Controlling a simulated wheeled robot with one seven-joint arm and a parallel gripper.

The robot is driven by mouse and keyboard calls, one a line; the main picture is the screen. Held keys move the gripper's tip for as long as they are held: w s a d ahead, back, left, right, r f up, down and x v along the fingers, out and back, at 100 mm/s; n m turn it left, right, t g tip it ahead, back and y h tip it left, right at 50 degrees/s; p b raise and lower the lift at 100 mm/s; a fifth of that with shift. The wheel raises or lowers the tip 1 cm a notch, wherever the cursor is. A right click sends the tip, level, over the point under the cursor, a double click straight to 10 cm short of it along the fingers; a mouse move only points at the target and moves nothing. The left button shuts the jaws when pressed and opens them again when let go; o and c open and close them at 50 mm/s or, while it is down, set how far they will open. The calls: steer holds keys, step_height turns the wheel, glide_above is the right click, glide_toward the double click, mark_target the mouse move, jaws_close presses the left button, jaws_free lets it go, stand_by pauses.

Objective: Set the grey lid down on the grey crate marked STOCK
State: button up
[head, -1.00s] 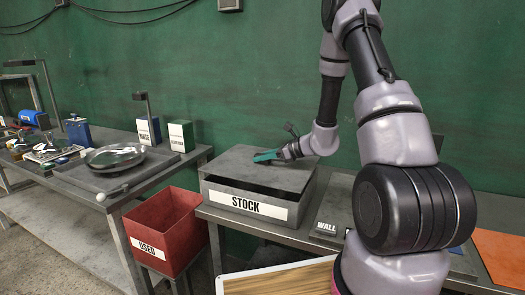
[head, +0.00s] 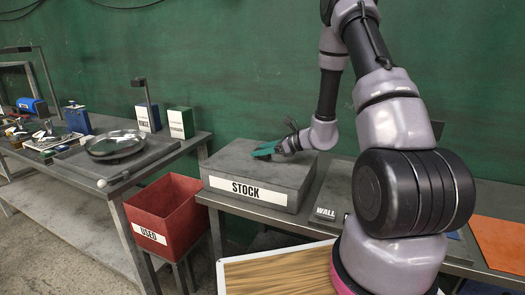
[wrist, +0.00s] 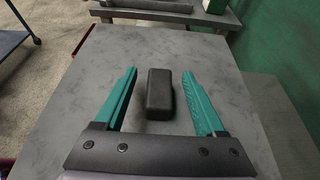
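The grey lid (head: 236,162) lies flat on top of the grey crate (head: 297,199) with the STOCK label, with no gap showing along its front edge in the head view. In the wrist view the lid (wrist: 62,115) fills the middle, with its dark block handle (wrist: 160,93) standing up from it. My gripper (head: 265,152) is low over the lid. Its teal fingers (wrist: 159,73) are spread to either side of the handle, with clear space between each finger and the handle. The inside of the crate is hidden.
A red USED bin (head: 171,218) stands left of the crate. The left bench (head: 115,185) holds a tray with a round dish, RINSE and other boxes. A WALL label (head: 325,212) and an orange mat (head: 500,243) are to the right. A framed wooden board (head: 280,278) is in front.

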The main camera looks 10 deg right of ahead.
step_height(320, 180, up, 4)
glide_above(288, 163)
steer(key=shift+d, duration=0.1)
stand_by(0.3)
steer(key=shift+r, duration=0.1)
steer(key=s+a+r+n+g+h, duration=0.2)
steer(key=s+a+r+n+g, duration=0.4)
steer(key=s+r+n, duration=0.75)
steer(key=s+d+r+n+t+h, duration=0.2)
steer(key=s+r+n+h, duration=0.1)
steer(key=s+r+n, duration=0.1)
steer(key=s+d+r+n+t+h, duration=0.1)
steer(key=s+r+n+t+h, duration=0.2)
steer(key=s+r, duration=0.3)
step_height(288, 163, up, 3)
steer(key=shift+s+d+n+h, duration=0.3)
steer(key=shift+d+n+h, duration=0.05)
steer(key=shift+h, duration=0.15)
